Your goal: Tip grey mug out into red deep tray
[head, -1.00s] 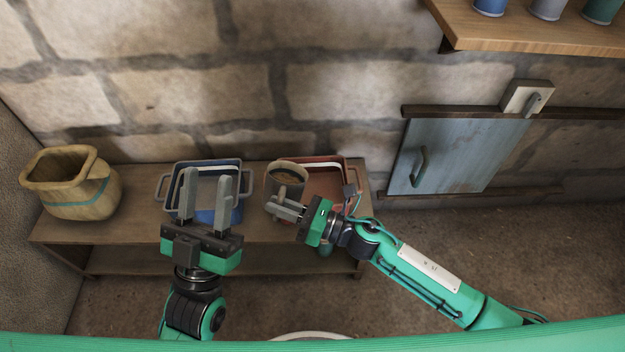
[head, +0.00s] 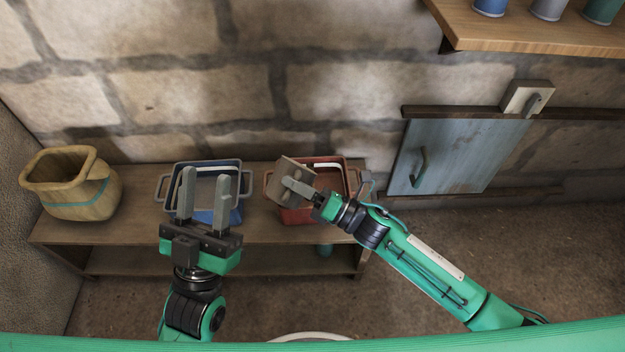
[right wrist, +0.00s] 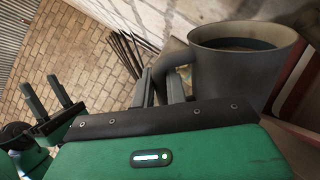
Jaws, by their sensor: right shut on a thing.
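The grey mug (head: 284,174) is tipped over at the left part of the red deep tray (head: 353,180). Its side faces me in the head view and its mouth is hidden there. In the right wrist view the mug (right wrist: 232,85) shows its mouth, with something brown inside. My right gripper (head: 298,186) is shut on the mug's handle (right wrist: 172,58). Whether anything is falling out cannot be told. My left gripper (head: 204,180) is open and empty, pointing up in front of the blue tray.
The blue tray (head: 243,196) stands left of the red tray on the wooden bench (head: 140,222). A tan pot (head: 72,190) stands at the bench's left end. A blue-grey wall door (head: 460,155) is at right, below a shelf (head: 550,35) with several cups.

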